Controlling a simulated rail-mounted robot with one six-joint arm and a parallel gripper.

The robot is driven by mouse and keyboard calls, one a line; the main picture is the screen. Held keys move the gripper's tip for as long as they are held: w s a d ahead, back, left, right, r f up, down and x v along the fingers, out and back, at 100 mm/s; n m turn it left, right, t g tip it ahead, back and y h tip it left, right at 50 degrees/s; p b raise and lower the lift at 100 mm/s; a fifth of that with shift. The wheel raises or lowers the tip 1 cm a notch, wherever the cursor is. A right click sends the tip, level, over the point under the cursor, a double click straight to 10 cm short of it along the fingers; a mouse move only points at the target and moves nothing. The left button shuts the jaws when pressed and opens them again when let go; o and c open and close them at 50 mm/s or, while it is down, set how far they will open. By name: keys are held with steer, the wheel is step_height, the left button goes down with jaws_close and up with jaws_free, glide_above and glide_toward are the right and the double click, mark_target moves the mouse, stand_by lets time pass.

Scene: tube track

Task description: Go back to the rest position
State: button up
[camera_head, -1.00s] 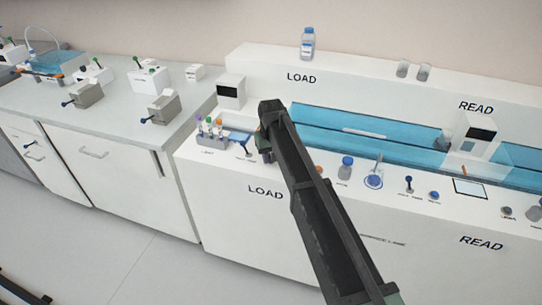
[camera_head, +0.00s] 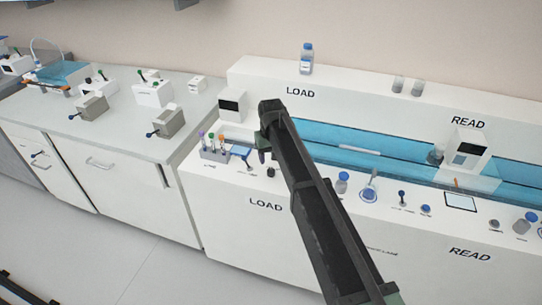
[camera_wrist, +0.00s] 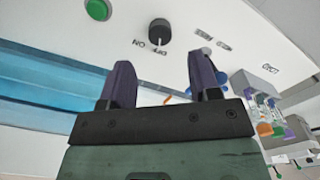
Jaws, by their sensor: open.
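My gripper (camera_head: 264,146) hangs above the front ledge of the white LOAD bench, at the left end of the blue track. In the wrist view my gripper (camera_wrist: 160,72) has its two dark fingers apart, with nothing between them. A black knob (camera_head: 270,171) marked ON and OFF sits on the ledge just below the gripper. The knob (camera_wrist: 160,33) also shows beyond the fingertips in the wrist view, apart from them.
A rack of capped tubes (camera_head: 214,154) stands left of the gripper. A white box with a dark screen (camera_head: 232,105) stands behind the rack. Blue-capped bottles (camera_head: 342,183) and small items line the ledge to the right. A green button (camera_wrist: 97,9) shows near the knob.

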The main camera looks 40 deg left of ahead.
step_height(320, 180, up, 4)
steer(key=shift+p, duration=1.05)
steer(key=s+d+m, duration=0.3)
steer(key=d, duration=1.8)
steer(key=s+d+r+m+p, duration=0.1)
steer(key=s+d+m, duration=0.2)
steer(key=d, duration=1.7)
steer(key=s+d+m, duration=0.3)
steer(key=d+m, duration=0.2)
steer(key=d, duration=1.6)
steer(key=shift+d+r+p, duration=0.3)
steer(key=shift+r+p, duration=0.1)
